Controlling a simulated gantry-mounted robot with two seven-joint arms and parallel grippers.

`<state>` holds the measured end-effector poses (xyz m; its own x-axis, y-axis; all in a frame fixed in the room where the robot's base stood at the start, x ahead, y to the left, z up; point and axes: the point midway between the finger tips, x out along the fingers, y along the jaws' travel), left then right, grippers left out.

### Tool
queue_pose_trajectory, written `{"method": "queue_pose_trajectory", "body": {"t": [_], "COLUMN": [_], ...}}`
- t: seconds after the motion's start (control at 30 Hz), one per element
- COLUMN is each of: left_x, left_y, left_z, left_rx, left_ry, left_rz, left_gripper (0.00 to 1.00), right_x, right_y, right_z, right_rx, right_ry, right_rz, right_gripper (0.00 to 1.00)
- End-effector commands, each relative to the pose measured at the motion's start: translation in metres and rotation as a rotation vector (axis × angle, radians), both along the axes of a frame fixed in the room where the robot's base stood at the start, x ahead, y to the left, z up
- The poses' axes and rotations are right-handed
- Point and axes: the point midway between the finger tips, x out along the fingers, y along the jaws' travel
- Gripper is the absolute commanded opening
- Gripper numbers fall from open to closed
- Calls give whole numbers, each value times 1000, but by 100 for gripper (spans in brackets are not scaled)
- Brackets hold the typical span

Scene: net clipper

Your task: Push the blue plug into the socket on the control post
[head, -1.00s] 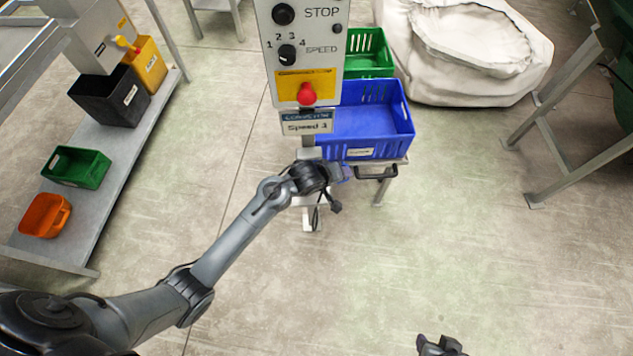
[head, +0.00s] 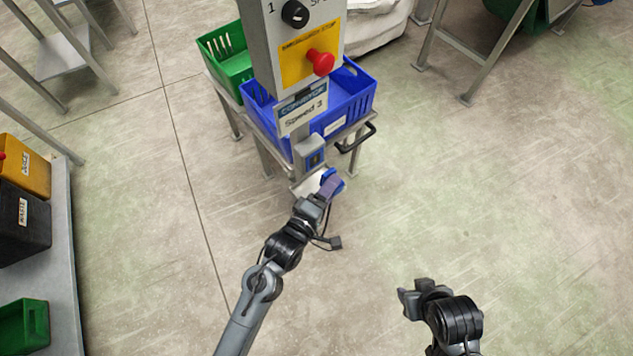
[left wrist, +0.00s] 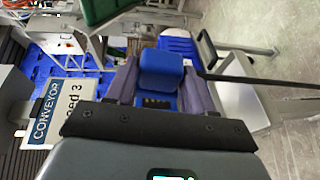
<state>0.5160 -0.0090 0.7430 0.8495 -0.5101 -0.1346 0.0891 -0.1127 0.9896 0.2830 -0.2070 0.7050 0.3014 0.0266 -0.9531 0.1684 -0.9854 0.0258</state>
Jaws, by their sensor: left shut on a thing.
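The control post (head: 292,50) stands upright, with a red button and a dial on its panel. Low on it is the socket (head: 313,152), a small grey box with a blue front, below the sign. My left gripper (head: 329,186) is shut on the blue plug (head: 336,178), just below and slightly right of the socket and apart from it. In the left wrist view the blue plug (left wrist: 161,68) sits between the two purplish fingers. My right gripper (head: 414,292) is at the lower right, away from the post; its finger gap is unclear.
A blue crate (head: 366,98) and a green crate (head: 212,42) stand on a stand behind the post. A black handle (head: 358,138) sticks out right of the socket. The CONVEYOR sign (head: 302,108) hangs just above it. Open floor lies to the right.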

Motion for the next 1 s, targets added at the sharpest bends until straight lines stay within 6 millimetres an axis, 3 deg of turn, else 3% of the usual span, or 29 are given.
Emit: {"method": "queue_pose_trajectory", "body": {"t": [0.17, 1.0], "left_x": [-4, 1], "left_y": [-4, 2], "left_z": [-13, -15], "left_rx": [-71, -109], "left_ry": [-51, -85], "left_rz": [3, 1], "left_gripper": [21, 21], "right_x": [0, 1], "right_y": [-3, 0], "right_z": [-9, -13], "right_rx": [-5, 3], "right_ry": [-1, -4], "right_rz": [-4, -5], "right_gripper": [43, 43]}}
